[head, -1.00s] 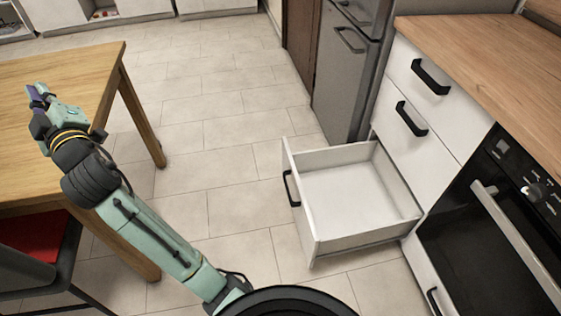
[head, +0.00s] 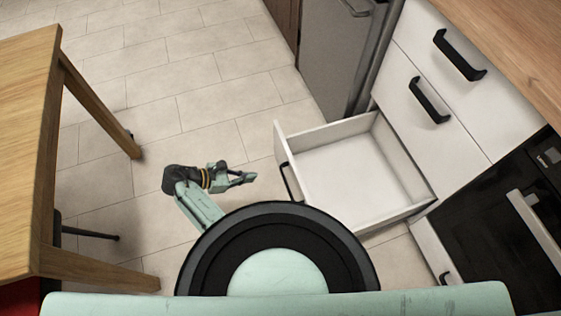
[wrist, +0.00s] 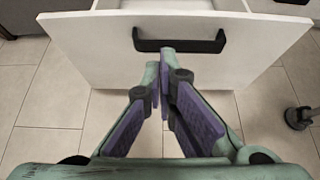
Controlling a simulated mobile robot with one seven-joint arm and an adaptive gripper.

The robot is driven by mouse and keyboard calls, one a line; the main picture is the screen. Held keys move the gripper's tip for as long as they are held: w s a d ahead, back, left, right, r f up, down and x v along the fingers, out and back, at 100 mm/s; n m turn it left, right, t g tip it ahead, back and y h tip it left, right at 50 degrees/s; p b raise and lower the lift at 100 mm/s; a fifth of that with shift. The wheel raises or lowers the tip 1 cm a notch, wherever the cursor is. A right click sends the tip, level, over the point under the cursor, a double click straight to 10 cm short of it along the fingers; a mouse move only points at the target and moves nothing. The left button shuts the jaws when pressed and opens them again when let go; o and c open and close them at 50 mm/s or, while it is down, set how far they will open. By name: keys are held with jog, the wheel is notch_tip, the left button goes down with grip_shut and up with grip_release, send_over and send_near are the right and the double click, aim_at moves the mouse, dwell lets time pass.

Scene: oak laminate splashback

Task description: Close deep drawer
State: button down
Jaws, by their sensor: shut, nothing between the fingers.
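The deep drawer (head: 357,177) is the lowest in the white cabinet and stands pulled well out, its inside empty. Its white front (wrist: 80,45) with a black bar handle (wrist: 180,42) fills the upper wrist view. My gripper (head: 246,178) is shut and empty, to the left of the drawer front in the head view. In the wrist view my gripper (wrist: 163,75) points at the drawer front, its tips just below the handle. I cannot tell whether they touch it.
Two upper drawers (head: 430,100) are shut. A black oven (head: 500,205) stands to the right and a grey fridge (head: 335,55) behind. A wooden table (head: 25,140) is at the left. Tiled floor (head: 215,100) lies free between table and cabinet.

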jog(key=p, duration=0.1)
send_near(293, 171)
notch_tip(293, 171, down, 3)
jog(key=d, duration=0.2)
jog(key=w+d+p, duration=0.1)
jog(key=d, duration=0.1)
jog(key=shift+r, duration=0.15)
jog(key=shift+w+d, duration=0.2)
jog(key=shift+d, duration=0.2)
